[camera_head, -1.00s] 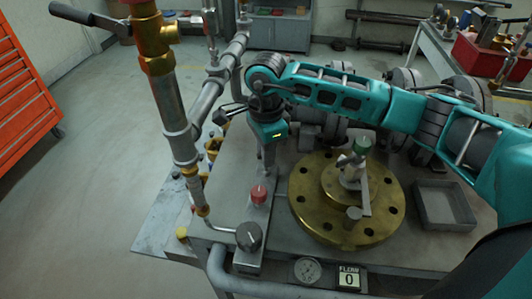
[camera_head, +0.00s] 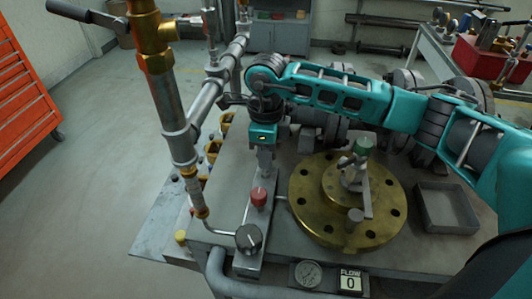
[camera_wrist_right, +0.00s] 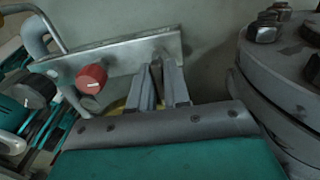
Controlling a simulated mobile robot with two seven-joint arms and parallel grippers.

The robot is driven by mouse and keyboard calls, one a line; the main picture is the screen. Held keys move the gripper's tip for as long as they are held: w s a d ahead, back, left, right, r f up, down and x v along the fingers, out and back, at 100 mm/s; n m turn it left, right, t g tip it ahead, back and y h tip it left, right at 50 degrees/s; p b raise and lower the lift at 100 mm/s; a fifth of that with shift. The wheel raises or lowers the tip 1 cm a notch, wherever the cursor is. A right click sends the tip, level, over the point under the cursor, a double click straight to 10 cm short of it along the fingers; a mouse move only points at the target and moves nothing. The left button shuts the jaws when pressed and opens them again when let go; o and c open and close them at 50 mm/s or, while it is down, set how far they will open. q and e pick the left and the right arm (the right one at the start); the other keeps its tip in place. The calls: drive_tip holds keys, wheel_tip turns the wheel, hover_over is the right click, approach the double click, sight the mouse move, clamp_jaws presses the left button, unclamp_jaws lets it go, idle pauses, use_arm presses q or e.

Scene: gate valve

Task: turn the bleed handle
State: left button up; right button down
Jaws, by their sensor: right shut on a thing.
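My right gripper (camera_head: 265,168) points down at the far end of a narrow metal plate (camera_head: 228,215), behind a red knob (camera_head: 259,196). In the right wrist view its two grey fingers (camera_wrist_right: 162,84) are close together at the plate's right end. They are shut on a slim dark piece (camera_wrist_right: 156,74), which I take to be the bleed handle. It is mostly hidden between the fingers. The red knob (camera_wrist_right: 91,78) stands left of the fingers, apart from them. My left gripper is not in view.
A dark knob (camera_head: 248,237) sits at the plate's near end. A brass flange (camera_head: 309,222) with a green-topped fitting (camera_head: 364,147) lies right of the gripper. A grey tray (camera_head: 474,228) is further right. Vertical pipework (camera_head: 174,113) rises on the left.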

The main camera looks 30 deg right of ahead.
idle(0.3)
drive_tip(key=c, duration=1.2)
unclamp_jaws()
drive_tip(key=shift+n, duration=0.3)
